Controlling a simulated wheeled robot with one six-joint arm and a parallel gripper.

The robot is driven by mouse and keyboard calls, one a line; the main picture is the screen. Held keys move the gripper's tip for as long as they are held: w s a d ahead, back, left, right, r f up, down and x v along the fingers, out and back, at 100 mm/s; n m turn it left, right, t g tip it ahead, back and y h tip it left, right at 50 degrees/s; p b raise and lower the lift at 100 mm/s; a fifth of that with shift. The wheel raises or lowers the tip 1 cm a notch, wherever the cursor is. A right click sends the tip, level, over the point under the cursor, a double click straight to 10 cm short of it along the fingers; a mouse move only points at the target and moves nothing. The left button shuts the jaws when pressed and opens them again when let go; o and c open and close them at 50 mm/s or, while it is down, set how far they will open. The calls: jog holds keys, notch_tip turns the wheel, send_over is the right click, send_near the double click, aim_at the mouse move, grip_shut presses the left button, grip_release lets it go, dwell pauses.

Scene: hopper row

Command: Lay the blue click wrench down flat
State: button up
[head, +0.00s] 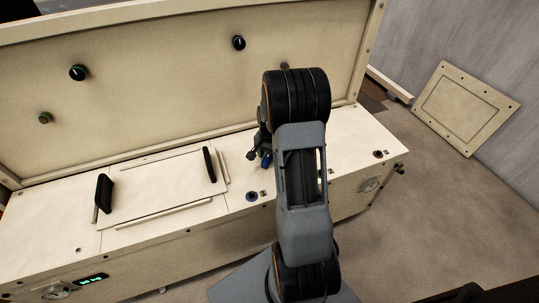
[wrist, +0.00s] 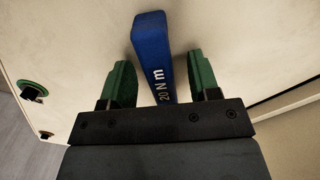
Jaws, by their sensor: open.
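The blue click wrench (wrist: 151,48) shows in the wrist view as a blue bar with white "20 N m" lettering. It runs between the two green fingers of my gripper (wrist: 159,78), with a visible gap on each side. My gripper is open around it. The bar's near end is hidden behind my dark gripper body. In the head view a small blue patch (head: 266,160), likely the wrench, shows just left of my arm above the cream bench top. My arm hides most of that spot. I cannot tell whether the wrench stands or leans.
The cream bench top (head: 52,215) carries a panel (head: 165,185) with two black handles (head: 104,194). A raised cream lid (head: 150,90) with black knobs stands behind. A round dark fitting (head: 252,196) sits left of my arm. The top's far left is mostly clear.

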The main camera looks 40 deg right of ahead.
notch_tip(320, 180, up, 14)
jog(key=p, duration=0.2)
jog(key=shift+f, duration=0.25)
dwell(0.9)
jog(key=s+a+r+n+t+p, duration=0.1)
jog(key=s+a+r+n+p, duration=0.5)
jog(key=a+r, duration=0.3)
jog(key=s+a+r+n+t+p, duration=0.2)
jog(key=s+a+r+n+p, duration=0.4)
jog(key=s+a+r+p, duration=0.2)
notch_tip(320, 180, up, 4)
jog(key=shift+s+a+f+t, duration=0.15)
jog(key=shift+a+t, duration=0.15)
jog(key=shift+a, duration=0.75)
